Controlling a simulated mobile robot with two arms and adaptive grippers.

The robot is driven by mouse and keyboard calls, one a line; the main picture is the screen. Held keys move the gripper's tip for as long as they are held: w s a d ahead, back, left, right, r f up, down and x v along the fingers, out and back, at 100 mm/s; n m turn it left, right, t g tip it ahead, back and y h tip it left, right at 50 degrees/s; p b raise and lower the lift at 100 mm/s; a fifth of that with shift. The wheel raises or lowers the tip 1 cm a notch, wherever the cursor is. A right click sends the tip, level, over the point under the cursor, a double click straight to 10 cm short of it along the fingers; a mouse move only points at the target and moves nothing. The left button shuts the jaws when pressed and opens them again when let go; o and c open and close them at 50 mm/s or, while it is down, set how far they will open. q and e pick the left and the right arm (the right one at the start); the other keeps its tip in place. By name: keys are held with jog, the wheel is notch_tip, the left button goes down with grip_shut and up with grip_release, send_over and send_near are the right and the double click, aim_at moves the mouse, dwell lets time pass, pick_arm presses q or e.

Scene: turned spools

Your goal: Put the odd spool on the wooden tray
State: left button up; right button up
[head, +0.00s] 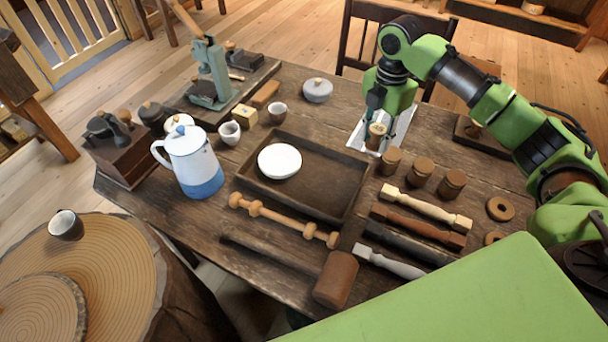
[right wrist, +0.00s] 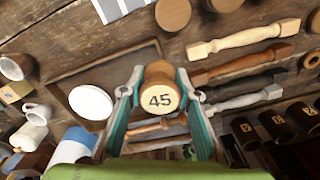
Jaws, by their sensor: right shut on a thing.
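My right gripper (head: 376,118) is shut on a light brown wooden spool (head: 376,138), over the near-left part of a white sheet. Whether the spool touches the sheet is hard to tell. In the right wrist view this spool (right wrist: 160,98) sits between the fingertips, its pale end face marked 45. Three brown spools (head: 391,162) (head: 421,172) (head: 452,183) stand in a row to the right of the tray. The dark wooden tray (head: 342,203) lies mid-table with a round white dish (head: 279,161) in it. My left gripper is out of view.
The white sheet (head: 403,132) lies near the far edge. Turned spindles (head: 425,208) lie right of the tray and a mallet (head: 336,279) in front. A blue-white pot (head: 192,162) stands left of the tray. The tray's right part is bare.

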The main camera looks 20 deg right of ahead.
jog(key=shift+w+d+r+n, duration=0.25)
jog(key=shift+d+r+n, duration=0.1)
jog(key=shift+d+n, duration=0.35)
jog(key=shift+a, duration=0.2)
jog(key=p, duration=0.2)
send_near(329, 196)
jog(key=d+r, duration=0.2)
jog(key=d, duration=0.2)
jog(key=a+f, duration=0.1)
jog(key=f, duration=0.1)
jog(key=a+f, duration=0.1)
jog(key=shift+w+a+f+p, duration=0.15)
jog(key=shift+a+f+p, duration=0.2)
jog(key=shift+p, duration=0.05)
jog(key=shift+a+f, duration=0.55)
jog(key=shift+f, duration=1.8)
jog(key=shift+f, duration=0.15)
jog(key=o, duration=1.1)
